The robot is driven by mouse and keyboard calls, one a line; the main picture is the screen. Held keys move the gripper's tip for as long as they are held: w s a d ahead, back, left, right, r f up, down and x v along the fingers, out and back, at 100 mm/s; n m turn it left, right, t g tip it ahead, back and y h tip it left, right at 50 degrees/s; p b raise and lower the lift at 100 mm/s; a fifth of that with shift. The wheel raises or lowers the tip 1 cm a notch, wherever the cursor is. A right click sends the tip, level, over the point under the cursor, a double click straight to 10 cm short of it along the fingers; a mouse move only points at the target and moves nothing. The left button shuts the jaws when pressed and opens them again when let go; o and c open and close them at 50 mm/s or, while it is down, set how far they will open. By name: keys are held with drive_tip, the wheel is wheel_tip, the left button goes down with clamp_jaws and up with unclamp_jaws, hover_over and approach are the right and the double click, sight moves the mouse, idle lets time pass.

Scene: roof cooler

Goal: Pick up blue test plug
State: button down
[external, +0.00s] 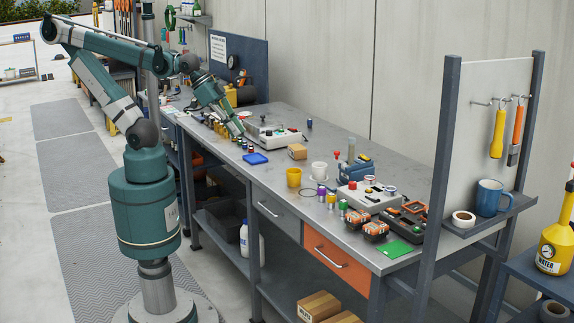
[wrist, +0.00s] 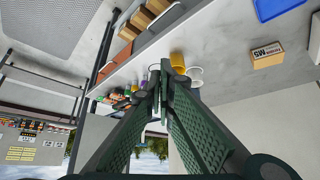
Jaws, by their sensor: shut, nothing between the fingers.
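A small blue cylinder (external: 309,123), which looks like the blue test plug, stands on the grey workbench (external: 285,172) toward its back edge, right of the grey control box. I cannot make it out in the wrist view. My gripper (external: 240,132) is low over the bench left of that box, well apart from the blue cylinder. Its two green fingers (wrist: 160,88) are together in the wrist view with nothing between them. Small dark pieces (external: 247,146) stand close by the gripper; their colours are hard to tell.
A grey control box (external: 273,137) stands beside my gripper. A blue tray (external: 255,158), cardboard box (external: 298,151), yellow cup (external: 294,177) and white cup (external: 319,169) lie farther right. Purple and green pieces and devices crowd the right end. The bench around the blue cylinder is clear.

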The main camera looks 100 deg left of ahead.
drive_tip(key=c, duration=3.1)
unclamp_jaws()
drive_tip(key=shift+c, duration=0.2)
drive_tip(key=o, duration=1)
